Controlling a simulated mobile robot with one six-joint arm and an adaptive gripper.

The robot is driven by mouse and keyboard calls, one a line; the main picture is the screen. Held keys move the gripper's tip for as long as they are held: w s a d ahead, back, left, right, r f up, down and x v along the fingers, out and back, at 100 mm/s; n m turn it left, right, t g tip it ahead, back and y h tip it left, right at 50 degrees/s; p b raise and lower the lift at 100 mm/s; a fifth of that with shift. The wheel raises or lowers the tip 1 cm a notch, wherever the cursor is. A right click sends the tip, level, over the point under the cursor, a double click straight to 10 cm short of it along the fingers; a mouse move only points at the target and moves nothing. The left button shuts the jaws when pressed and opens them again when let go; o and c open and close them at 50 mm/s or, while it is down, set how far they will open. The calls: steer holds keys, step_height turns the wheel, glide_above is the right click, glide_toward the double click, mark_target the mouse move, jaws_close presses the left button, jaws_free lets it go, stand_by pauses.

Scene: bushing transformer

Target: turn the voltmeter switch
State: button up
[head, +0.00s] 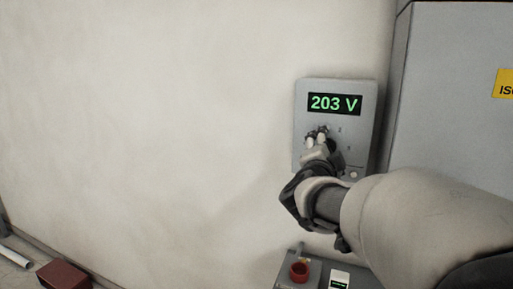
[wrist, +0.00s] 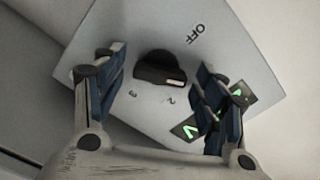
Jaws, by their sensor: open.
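The voltmeter (head: 366,128) is a grey wall panel with a lit green display (head: 334,103) reading 203 V. Its black switch knob (wrist: 158,66) shows in the wrist view; its pale mark lies on the side of the label 2 (wrist: 171,100). The labels 3 and OFF (wrist: 197,35) are also visible. My gripper (head: 318,135) is in front of the panel below the display and largely hides the switch in the head view. In the wrist view its open fingers (wrist: 160,62) stand on either side of the knob, with gaps; the right finger partly covers the display.
A grey cabinet (head: 450,80) with a yellow label (head: 506,85) stands close to the right. Below the voltmeter is a box with a red button (head: 299,271). A red-brown block (head: 64,275) lies at lower left. The wall left of the panel is bare.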

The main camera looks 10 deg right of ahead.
steer(key=v, duration=1.2)
steer(key=s+a+f+n+g+y, duration=0.1)
steer(key=s+a+f+n+y, duration=0.25)
steer(key=a+n+y, duration=0.3)
steer(key=s+a+f+n+g+y, duration=0.1)
steer(key=s+a+f+n+y, duration=0.1)
steer(key=a+f+n+y, duration=0.45)
steer(key=s+d+f+n+g+h, duration=0.1)
steer(key=s+f+n+g, duration=0.2)
steer(key=s+f, duration=0.3)
steer(key=s+d+f+n+g+h, duration=0.1)
steer(key=s+f+g, duration=0.4)
steer(key=s, duration=0.7)
steer(key=shift+s+d+f+n+h, duration=0.4)
steer(key=shift+f+n+h, duration=0.15)
steer(key=shift+n, duration=0.35)
